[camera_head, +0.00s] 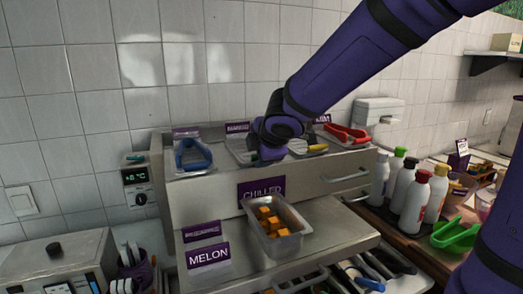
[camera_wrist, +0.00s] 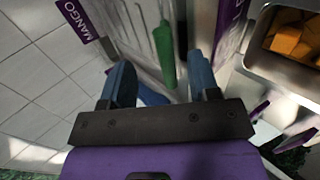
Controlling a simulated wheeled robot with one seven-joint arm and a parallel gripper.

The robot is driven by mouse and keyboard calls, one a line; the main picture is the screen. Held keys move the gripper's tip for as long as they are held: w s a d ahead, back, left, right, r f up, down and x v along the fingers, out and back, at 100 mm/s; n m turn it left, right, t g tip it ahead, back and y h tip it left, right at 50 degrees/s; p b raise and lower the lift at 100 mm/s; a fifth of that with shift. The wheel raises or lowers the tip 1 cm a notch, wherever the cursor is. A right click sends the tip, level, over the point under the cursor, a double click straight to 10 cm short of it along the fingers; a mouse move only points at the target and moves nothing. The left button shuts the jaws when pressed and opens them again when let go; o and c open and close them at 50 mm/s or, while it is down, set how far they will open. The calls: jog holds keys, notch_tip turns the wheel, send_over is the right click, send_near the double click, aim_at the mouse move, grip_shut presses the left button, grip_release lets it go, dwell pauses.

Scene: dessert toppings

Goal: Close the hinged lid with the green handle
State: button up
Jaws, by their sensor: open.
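The green handle (camera_wrist: 163,42) shows in the wrist view, running along a pale, clear-looking lid (camera_wrist: 138,35). In the head view my arm hides the green handle, and I cannot tell the lid's exact angle. My gripper (camera_wrist: 161,82) is open, with its two blue fingers spread. In the head view my gripper (camera_head: 268,150) is over the middle of the steel topping unit's top (camera_head: 220,207).
A blue-handled lid (camera_head: 193,154) is left of my gripper; yellow (camera_head: 318,147) and red (camera_head: 347,133) handles are right. A tub of orange cubes (camera_head: 291,243) stands on the front shelf near a MELON sign (camera_head: 208,256). Several bottles (camera_head: 414,200) stand at right.

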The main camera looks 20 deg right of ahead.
jog(key=shift+s+r, duration=0.1)
jog(key=v, duration=1)
jog(key=shift+s+r, duration=0.15)
jog(key=shift+s, duration=0.05)
jog(key=s+d+f+m+g, duration=0.2)
jog(key=s+d+m, duration=0.1)
jog(key=s+m, duration=0.6)
jog(key=s+d+f+m+g, duration=0.1)
jog(key=s+d+m+g, duration=0.1)
jog(key=s+m, duration=0.7)
jog(key=shift+s+d+f, duration=0.4)
jog(key=shift+s+d, duration=0.15)
jog(key=shift+d, duration=0.1)
